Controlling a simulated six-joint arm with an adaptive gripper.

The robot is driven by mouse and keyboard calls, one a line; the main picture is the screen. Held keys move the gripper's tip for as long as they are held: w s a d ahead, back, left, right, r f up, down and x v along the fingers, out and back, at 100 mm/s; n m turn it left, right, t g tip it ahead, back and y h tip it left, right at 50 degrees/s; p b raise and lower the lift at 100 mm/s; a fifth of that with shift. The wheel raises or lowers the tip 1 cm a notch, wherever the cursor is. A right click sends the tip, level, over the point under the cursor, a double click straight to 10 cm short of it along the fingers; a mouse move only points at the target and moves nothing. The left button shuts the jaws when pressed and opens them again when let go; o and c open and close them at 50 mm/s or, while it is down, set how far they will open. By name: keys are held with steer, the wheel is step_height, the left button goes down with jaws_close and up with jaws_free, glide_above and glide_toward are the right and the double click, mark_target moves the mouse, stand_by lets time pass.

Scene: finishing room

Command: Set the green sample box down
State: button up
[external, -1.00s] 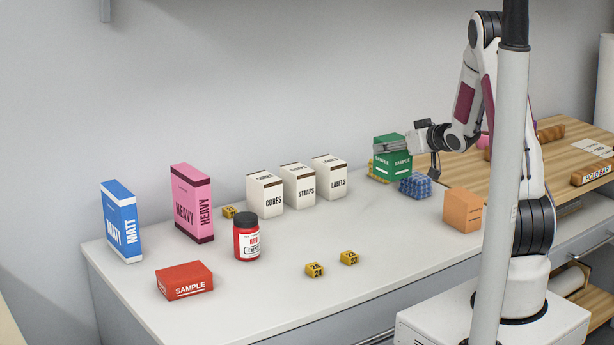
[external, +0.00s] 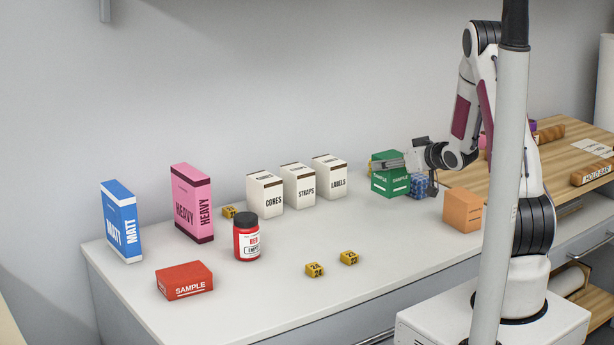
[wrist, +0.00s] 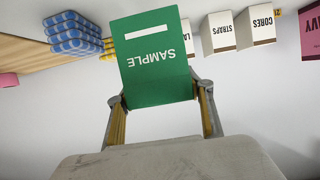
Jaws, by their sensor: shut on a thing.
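The green sample box (external: 390,183) is at the right back of the white counter, right of the white LABELS box. In the wrist view the green sample box (wrist: 150,62) stands between the two fingers, its SAMPLE print upside down. My gripper (external: 390,164) is shut on it at its upper part. In the wrist view my gripper (wrist: 162,108) has one finger against each side of the box. I cannot tell whether the box's underside touches the counter.
A blue patterned stack (external: 420,185) is close to the right of the green box. An orange box (external: 462,210) stands nearer the front right. White boxes (external: 299,186) stand to the left. A wooden board (external: 480,180) lies to the right. The counter's middle front is mostly clear.

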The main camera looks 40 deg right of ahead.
mark_target(389, 182)
steer(key=shift+f, duration=0.85)
steer(key=shift+f, duration=0.1)
steer(key=shift+f, duration=1.8)
steer(key=shift+f, duration=0.15)
steer(key=o, duration=1.1)
steer(key=shift+v, duration=6.05)
